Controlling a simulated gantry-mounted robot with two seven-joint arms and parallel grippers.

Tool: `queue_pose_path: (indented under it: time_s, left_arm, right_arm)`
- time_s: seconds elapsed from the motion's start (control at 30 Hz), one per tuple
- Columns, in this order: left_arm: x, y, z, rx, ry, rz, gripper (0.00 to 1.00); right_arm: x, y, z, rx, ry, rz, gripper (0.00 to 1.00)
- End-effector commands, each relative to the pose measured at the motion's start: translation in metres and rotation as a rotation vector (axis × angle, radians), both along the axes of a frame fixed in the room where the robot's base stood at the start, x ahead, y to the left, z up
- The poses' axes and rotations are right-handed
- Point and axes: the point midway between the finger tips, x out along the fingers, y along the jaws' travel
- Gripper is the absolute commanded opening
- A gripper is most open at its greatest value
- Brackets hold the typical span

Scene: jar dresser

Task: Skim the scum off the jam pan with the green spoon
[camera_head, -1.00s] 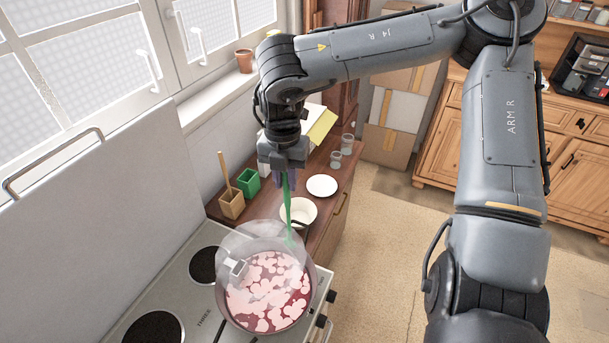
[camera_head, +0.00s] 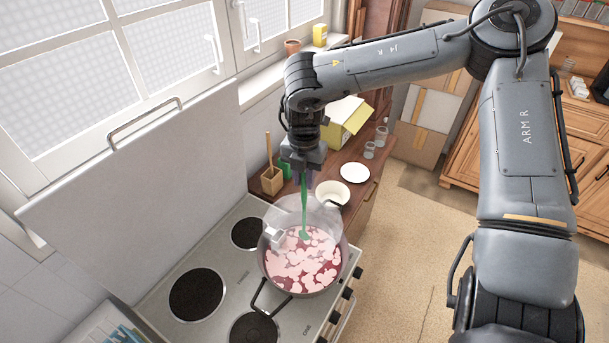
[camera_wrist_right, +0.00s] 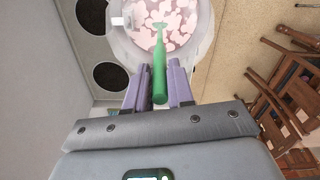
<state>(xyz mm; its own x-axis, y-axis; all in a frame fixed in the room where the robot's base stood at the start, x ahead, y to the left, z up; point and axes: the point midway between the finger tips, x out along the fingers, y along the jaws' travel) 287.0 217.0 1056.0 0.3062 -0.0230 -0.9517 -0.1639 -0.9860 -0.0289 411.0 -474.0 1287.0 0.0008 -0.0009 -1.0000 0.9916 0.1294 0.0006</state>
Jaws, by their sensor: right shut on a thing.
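The jam pan (camera_head: 342,262) stands on the stove, full of dark pink jam with pale pink scum patches (camera_head: 309,262) over most of its surface. A see-through guard (camera_head: 325,214) rises around its far side, with a pale clip at the left. My right gripper (camera_head: 303,180) is above the pan's far side, shut on the green spoon (camera_head: 304,205). The spoon hangs down, its head over the far part of the jam; I cannot tell whether it touches. The spoon also shows in the right wrist view (camera_wrist_right: 160,75), pointing into the pan. My left gripper is out of view.
A white bowl (camera_head: 332,193), a white plate (camera_head: 354,173), a wooden pot (camera_head: 271,182) and a green box (camera_head: 285,166) stand on the counter beyond the stove. Bare burners (camera_head: 197,293) lie left of the pan. A backsplash panel (camera_head: 150,200) rises behind the stove.

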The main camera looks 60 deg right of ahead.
Motion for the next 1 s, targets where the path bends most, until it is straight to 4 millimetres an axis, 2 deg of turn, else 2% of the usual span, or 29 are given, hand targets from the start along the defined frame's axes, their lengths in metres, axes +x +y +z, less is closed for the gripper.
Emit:
queue_pose_path:
  time_s: [0.03, 1.0]
  left_arm:
    - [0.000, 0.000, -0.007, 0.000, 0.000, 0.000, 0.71]
    - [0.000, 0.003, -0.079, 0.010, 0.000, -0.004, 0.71]
  right_arm:
    - [0.000, 0.000, -0.008, 0.001, 0.000, 0.000, 0.00]
    - [0.000, 0.000, -0.103, 0.001, 0.001, 0.000, 0.00]
